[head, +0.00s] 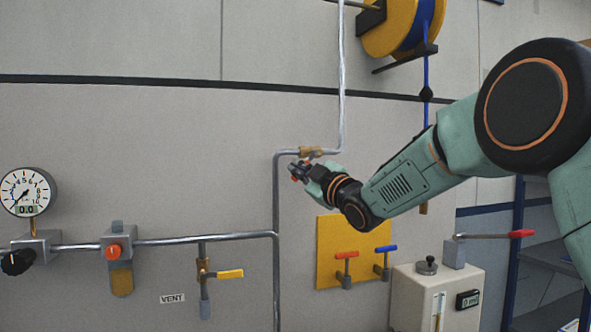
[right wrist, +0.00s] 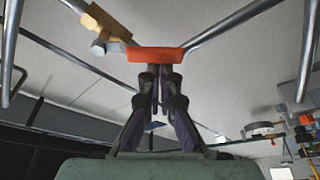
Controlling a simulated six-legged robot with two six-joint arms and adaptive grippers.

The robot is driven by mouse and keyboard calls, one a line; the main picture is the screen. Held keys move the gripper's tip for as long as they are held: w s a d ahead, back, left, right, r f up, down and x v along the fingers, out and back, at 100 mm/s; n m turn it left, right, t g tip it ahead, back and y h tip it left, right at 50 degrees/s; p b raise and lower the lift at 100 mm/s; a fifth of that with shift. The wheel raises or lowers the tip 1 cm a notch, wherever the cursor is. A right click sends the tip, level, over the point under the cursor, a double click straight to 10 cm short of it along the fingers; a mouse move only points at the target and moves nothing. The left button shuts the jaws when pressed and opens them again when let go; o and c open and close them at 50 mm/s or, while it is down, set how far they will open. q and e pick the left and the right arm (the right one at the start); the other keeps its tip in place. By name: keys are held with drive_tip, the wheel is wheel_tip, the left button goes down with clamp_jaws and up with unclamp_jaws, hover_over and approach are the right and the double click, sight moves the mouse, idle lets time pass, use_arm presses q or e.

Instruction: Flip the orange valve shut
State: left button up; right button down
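The orange valve handle (right wrist: 155,54) shows in the right wrist view as a short orange-red bar right at my right fingertips (right wrist: 160,78). Its brass body (right wrist: 105,22) is on the grey pipe to the upper left. In the head view the brass body (head: 311,152) sits on the horizontal pipe stub, with my right gripper (head: 299,171) just below it and hiding most of the handle. The right fingers are drawn close together behind the bar, which reaches past them on both sides. Whether they touch it is hard to tell. My left gripper is not in view.
Other valves are near: a yellow lever (head: 230,273) by the VENT label, and red (head: 347,255) and blue (head: 386,248) levers on the yellow panel (head: 327,274). A gauge (head: 28,192) is at left. A red-tipped lever (head: 520,234) stands above a white box (head: 408,298).

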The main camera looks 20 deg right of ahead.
drive_tip(key=d+f+n, duration=0.1)
drive_tip(key=n, duration=0.1)
drive_tip(key=d+n+g, duration=0.1)
drive_tip(key=n, duration=0.2)
drive_tip(key=d+f+n+g, duration=0.1)
drive_tip(key=n, duration=0.2)
drive_tip(key=shift+d+f+y+p, duration=0.3)
drive_tip(key=shift+d, duration=0.25)
drive_tip(key=shift+a, duration=0.1)
